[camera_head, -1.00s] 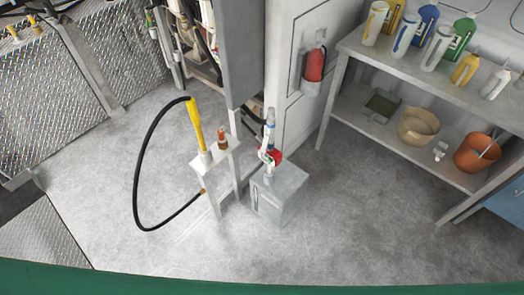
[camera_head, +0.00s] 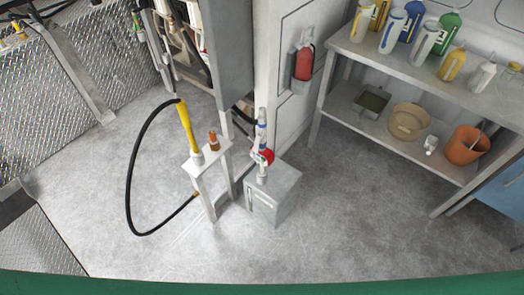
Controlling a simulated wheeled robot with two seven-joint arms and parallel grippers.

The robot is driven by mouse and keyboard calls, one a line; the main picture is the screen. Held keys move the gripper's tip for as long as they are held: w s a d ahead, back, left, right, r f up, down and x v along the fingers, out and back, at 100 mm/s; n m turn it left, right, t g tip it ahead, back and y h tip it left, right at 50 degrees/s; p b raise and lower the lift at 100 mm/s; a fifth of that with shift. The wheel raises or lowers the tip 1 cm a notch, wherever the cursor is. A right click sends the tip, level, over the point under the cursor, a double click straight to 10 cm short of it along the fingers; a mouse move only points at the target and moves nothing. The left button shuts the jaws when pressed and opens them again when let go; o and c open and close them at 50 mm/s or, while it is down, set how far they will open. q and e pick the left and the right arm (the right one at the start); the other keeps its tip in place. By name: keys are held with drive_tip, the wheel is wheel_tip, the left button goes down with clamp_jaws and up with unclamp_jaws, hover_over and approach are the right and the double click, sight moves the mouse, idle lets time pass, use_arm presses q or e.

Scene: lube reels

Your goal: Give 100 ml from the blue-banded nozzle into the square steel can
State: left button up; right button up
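A square grey metal can-like box (camera_head: 270,198) with a handle on its side stands on the floor near the middle of the view. An upright white fitting (camera_head: 262,140) with a blue band and a red round part rises at its top; I cannot tell whether this is a nozzle or fixed to the box. A nozzle with a yellow grip (camera_head: 187,128) stands in a small white stand (camera_head: 205,180), its black hose (camera_head: 129,170) looping left. Another hanging nozzle with a green band (camera_head: 138,24) shows at the upper left. Neither gripper is in view.
A two-tier shelf (camera_head: 340,98) at right holds several coloured jugs, a tray (camera_head: 371,102), a tan bowl (camera_head: 408,121) and an orange bucket (camera_head: 464,147). A red extinguisher (camera_head: 304,62) hangs on the wall. The floor in front is clear.

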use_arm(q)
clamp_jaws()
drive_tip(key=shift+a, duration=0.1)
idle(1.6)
